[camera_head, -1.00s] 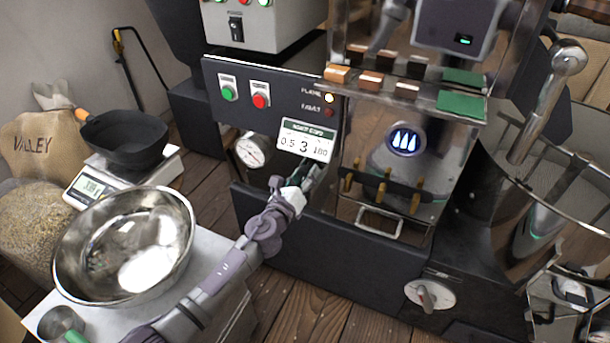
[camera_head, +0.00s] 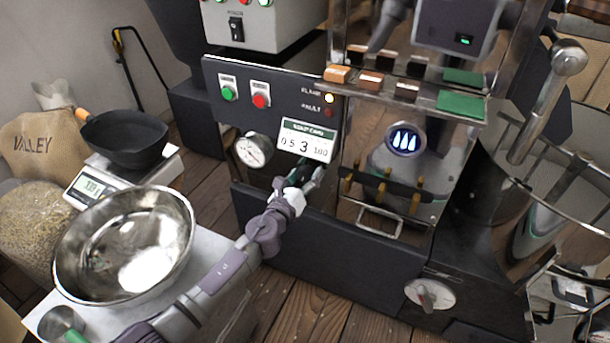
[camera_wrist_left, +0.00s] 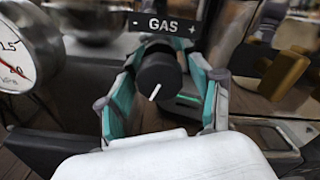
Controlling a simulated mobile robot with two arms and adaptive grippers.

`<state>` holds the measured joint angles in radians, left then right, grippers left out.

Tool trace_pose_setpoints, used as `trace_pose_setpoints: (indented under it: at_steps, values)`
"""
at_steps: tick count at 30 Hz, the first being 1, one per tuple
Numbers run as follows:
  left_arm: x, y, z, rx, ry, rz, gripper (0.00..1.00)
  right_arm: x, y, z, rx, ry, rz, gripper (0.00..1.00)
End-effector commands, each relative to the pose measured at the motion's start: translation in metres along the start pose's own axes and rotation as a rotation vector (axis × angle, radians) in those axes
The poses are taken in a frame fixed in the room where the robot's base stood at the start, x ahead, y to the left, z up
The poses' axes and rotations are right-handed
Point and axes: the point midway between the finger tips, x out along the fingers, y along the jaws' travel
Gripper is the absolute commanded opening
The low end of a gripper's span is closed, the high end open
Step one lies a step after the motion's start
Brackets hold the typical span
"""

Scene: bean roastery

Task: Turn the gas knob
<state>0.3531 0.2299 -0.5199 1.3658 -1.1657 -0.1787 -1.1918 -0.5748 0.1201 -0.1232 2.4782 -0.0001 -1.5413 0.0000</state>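The black gas knob (camera_wrist_left: 160,78) shows in the left wrist view under a "GAS" label (camera_wrist_left: 164,25) with minus and plus marks. Its white pointer line points down and slightly left. My left gripper (camera_wrist_left: 166,70) has one teal-lined finger on each side of the knob. The fingers are spread, and a gap shows at the right finger; I cannot tell whether the left finger touches. In the head view my left gripper (camera_head: 308,172) is at the roaster's dark front panel (camera_head: 262,118), below the roast card, and the knob is hidden there. My right gripper is not seen.
A dial gauge (camera_head: 253,150) sits just left of my gripper. The roast card (camera_head: 306,141) is just above it. A metal handle (camera_head: 380,222) and brass fittings stand to the right. A steel bowl (camera_head: 72,277) is on the table at left.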

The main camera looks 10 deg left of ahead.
Motion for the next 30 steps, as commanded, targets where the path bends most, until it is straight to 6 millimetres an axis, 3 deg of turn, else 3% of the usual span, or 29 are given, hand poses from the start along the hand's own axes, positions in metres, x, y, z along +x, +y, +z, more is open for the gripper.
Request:
trace_pose_setpoints:
  at_steps: [11, 14, 24, 30]
  values:
    - [-0.004, 0.0, 0.002, -0.001, -0.003, 0.0, 0.71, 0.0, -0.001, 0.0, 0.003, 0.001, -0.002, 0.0]
    - [-0.016, 0.001, 0.001, 0.001, -0.002, 0.0, 0.71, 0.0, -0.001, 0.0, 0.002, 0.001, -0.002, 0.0]
    - [-0.087, 0.001, 0.0, -0.002, 0.001, 0.0, 0.71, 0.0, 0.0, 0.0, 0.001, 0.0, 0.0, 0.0]
    - [-0.113, 0.0, 0.001, -0.002, -0.001, 0.0, 0.71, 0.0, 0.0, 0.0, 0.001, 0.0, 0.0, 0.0]
